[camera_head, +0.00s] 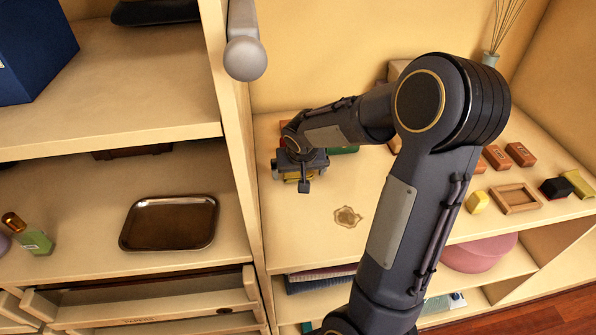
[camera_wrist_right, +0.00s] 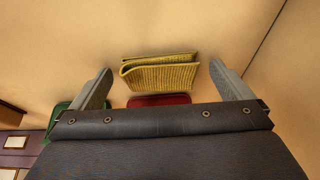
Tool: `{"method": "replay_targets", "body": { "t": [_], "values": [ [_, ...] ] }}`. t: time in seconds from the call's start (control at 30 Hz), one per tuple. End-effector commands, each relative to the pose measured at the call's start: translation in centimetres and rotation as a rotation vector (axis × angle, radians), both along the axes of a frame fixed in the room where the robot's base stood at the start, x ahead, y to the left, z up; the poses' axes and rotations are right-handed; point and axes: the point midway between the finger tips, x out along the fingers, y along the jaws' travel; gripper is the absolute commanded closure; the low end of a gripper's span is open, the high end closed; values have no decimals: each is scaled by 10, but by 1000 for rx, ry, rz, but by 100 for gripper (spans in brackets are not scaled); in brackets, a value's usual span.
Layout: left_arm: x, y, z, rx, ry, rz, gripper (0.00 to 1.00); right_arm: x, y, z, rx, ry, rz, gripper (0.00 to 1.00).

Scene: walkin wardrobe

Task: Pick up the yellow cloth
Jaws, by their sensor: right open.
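The yellow cloth (camera_wrist_right: 160,74) is folded, with a woven texture, and lies on the pale shelf in the right wrist view. In the head view only a small yellow part (camera_head: 291,176) shows under my right gripper (camera_head: 290,180). The right gripper is open; in the right wrist view its two fingers (camera_wrist_right: 160,76) stand on either side of the cloth, with a gap at each side. I cannot tell how far the fingertips are above the shelf. My left gripper is out of view.
A red item (camera_wrist_right: 160,100) and a green item (camera_wrist_right: 62,108) lie close by in the right wrist view. A wooden upright (camera_head: 241,150) stands left of the gripper. Small boxes and a wooden frame (camera_head: 516,197) lie to the right. The shelf front is mostly clear.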

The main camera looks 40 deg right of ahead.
Motion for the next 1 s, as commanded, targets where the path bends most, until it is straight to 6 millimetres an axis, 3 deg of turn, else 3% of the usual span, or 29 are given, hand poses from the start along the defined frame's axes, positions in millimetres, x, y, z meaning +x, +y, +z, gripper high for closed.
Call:
{"method": "replay_targets", "body": {
  "t": [0.07, 0.43, 0.73, 1.0],
  "values": [
    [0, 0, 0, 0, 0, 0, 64, 0, 0, 0, 0, 0, 0, 2],
    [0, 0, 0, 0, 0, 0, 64, 0, 0, 1, 0, 0, 0, 49],
    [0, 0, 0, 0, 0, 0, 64, 1, 0, 8, -1, -4, 0, 49],
    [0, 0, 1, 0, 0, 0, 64, 1, 0, 60, -1, -8, 0, 49]
  ]
}}
